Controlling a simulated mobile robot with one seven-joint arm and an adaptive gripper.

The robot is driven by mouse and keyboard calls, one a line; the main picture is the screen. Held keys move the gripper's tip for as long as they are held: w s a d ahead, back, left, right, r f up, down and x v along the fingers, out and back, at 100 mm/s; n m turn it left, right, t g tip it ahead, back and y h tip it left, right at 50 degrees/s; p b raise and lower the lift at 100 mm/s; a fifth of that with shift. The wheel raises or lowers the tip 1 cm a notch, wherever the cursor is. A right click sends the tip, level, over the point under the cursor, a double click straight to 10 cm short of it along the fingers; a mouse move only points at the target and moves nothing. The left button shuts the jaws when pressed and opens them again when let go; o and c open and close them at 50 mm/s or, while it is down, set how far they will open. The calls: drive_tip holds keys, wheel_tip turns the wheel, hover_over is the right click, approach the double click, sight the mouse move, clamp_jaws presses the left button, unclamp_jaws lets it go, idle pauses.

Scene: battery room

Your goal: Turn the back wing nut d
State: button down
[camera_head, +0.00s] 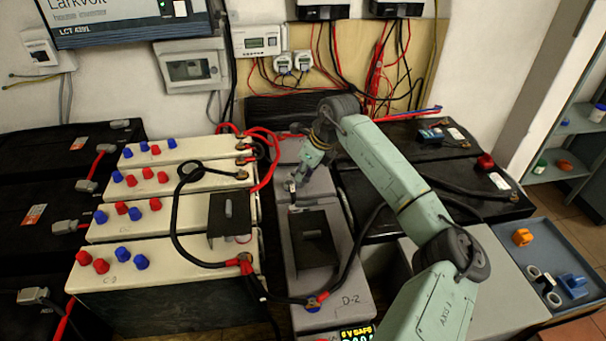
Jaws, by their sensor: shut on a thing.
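The grey battery column marked D-2 (340,318) runs away from me in the middle of the view. My arm reaches in from the lower right and bends down over its back part. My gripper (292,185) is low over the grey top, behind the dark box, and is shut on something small. The back wing nut is where the fingertips are, mostly hidden and too small to make out clearly.
Cream batteries (150,215) with red and blue caps stand at left, joined by a looping black cable (174,220). Black batteries (410,170) stand at right. A dark box (312,240) sits on the grey column. A grey tray (548,240) holds orange, white and blue parts.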

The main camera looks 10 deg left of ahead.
drive_tip(key=n+b, duration=0.1)
drive_tip(key=n, duration=0.1)
drive_tip(key=n+g+b, duration=0.1)
drive_tip(key=shift+w+n+g+b, duration=0.2)
drive_tip(key=shift+n+g+b, duration=0.1)
drive_tip(key=shift+n, duration=0.1)
drive_tip(key=n+g, duration=0.1)
drive_tip(key=n, duration=0.3)
drive_tip(key=shift+w+n+g+b, duration=0.1)
drive_tip(key=shift+n+g+b, duration=0.2)
drive_tip(key=shift+g, duration=0.1)
drive_tip(key=c, duration=1.7)
unclamp_jaws()
drive_tip(key=shift+r, duration=0.1)
drive_tip(key=v, duration=1.2)
